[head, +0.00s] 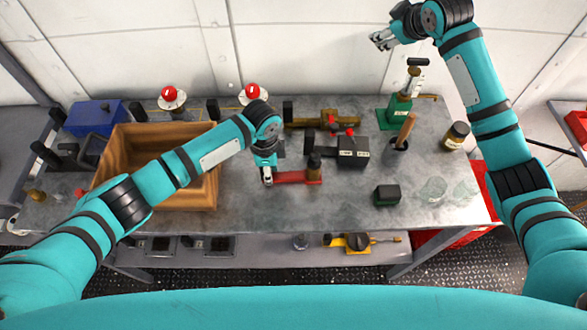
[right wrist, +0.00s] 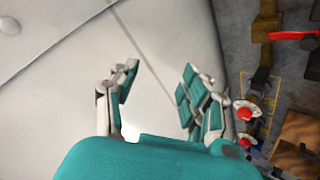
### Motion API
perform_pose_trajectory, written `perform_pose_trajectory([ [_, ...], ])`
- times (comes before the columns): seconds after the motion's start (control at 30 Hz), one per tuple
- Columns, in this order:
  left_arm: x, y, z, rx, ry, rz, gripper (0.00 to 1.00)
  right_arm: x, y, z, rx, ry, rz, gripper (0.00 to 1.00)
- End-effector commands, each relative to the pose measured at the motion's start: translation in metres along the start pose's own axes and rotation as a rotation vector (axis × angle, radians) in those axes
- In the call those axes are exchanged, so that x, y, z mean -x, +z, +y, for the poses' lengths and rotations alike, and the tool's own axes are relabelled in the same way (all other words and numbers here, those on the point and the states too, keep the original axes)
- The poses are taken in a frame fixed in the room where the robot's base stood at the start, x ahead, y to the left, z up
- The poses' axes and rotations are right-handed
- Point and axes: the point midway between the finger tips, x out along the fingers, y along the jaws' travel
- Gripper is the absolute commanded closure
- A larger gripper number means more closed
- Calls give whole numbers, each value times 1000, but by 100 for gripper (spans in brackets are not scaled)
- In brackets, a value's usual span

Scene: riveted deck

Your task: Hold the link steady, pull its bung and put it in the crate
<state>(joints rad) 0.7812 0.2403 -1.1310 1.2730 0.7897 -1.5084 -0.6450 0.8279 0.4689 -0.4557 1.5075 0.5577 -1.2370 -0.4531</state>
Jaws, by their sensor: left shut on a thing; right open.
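The red link (head: 291,177) lies on the grey bench in the head view, its right end below the bung (head: 314,166), a brown piece with a dark top standing upright in it. My left gripper (head: 267,179) is shut on the link's left end, hiding that end. The open-topped brown crate (head: 208,190) stands left of the link, partly covered by my left arm. My right gripper (head: 381,41) is open and empty, raised high near the wall, far from the bung. Its spread fingers (right wrist: 160,100) show in the right wrist view with nothing between them.
Behind the link are a black box with a red knob (head: 352,150) and a brass fitting (head: 335,118). To the right stand a green-based device (head: 398,108), a wooden-handled tool (head: 405,130), a dark green block (head: 387,195) and glass jars (head: 433,189). The bench front near the link is clear.

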Motion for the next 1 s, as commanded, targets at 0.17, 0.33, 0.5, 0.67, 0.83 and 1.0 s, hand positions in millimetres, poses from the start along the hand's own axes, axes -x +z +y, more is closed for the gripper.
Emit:
perform_pose_trajectory([
  [0.17, 0, 1, 0, 1, 0, -1, 100, -2, -26, -86, 58, -208, -68, 53],
  [0.33, 0, 1, 0, 1, 0, -1, 100, 8, -28, -170, 127, -400, -198, 53],
  [0.5, 0, 1, 0, 1, 0, -1, 100, 27, -10, -236, 209, -545, -373, 53],
  [0.67, 0, 1, 0, 1, 0, -1, 100, 45, 12, -269, 269, -618, -513, 53],
  [0.83, 0, 1, 0, 1, 0, -1, 100, 52, 23, -282, 295, -644, -579, 53],
  [1.0, 0, 0, 0, 1, 0, -1, 100, 44, 33, -289, 295, -648, -586, 53],
])
